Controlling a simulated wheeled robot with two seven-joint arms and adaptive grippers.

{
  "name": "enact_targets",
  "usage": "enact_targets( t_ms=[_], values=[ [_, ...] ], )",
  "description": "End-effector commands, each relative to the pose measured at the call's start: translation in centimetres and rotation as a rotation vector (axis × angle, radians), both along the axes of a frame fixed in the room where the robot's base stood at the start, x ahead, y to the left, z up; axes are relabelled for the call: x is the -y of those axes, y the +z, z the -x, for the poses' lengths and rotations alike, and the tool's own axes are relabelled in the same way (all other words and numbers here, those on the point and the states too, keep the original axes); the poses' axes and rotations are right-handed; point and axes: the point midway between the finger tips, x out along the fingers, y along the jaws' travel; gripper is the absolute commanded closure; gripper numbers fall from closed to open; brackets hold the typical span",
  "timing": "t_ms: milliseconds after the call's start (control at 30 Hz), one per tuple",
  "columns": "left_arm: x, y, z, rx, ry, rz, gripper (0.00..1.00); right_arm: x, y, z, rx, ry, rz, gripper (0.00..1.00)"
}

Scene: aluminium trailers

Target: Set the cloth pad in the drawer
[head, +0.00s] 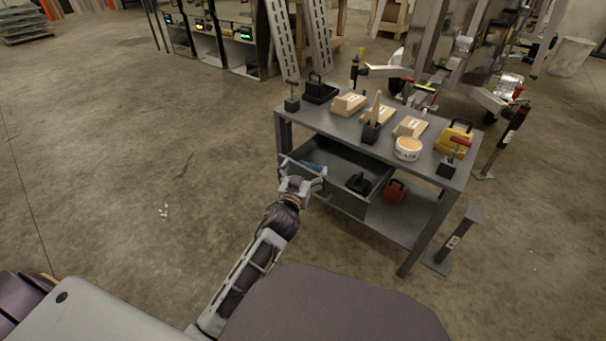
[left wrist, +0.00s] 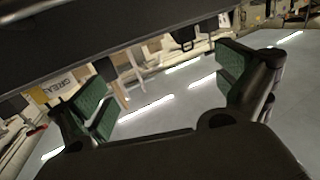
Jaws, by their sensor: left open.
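The drawer (head: 345,190) is pulled out under the grey workbench top, on the bench's near side. A small blue piece (head: 314,167), which looks like the cloth pad, shows at the drawer's left end, just behind my gripper and partly hidden by it. I cannot tell whether it lies flat. My left gripper (head: 316,183) is at the drawer's left front edge. In the left wrist view its two green-padded fingers (left wrist: 165,90) are wide apart with nothing between them. My right gripper is not in view.
A black object (head: 358,183) sits in the drawer's right part. An orange-red case (head: 396,191) stands on the lower shelf. The bench top (head: 330,121) carries boxes, a white tub (head: 408,148) and a yellow case (head: 455,137).

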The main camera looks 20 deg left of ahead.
Motion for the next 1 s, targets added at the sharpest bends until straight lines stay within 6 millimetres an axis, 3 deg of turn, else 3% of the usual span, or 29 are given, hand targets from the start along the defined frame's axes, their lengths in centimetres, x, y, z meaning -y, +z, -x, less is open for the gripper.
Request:
enact_targets(
  t_ms=[400,1000],
  values=[
    [0.1,0.1,2.3,-0.001,0.0,0.001,0.0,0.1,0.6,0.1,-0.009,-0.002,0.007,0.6],
    [0.1,0.1,2.5,-0.001,0.0,0.0,0.0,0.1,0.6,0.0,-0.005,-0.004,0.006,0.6]
  ],
)
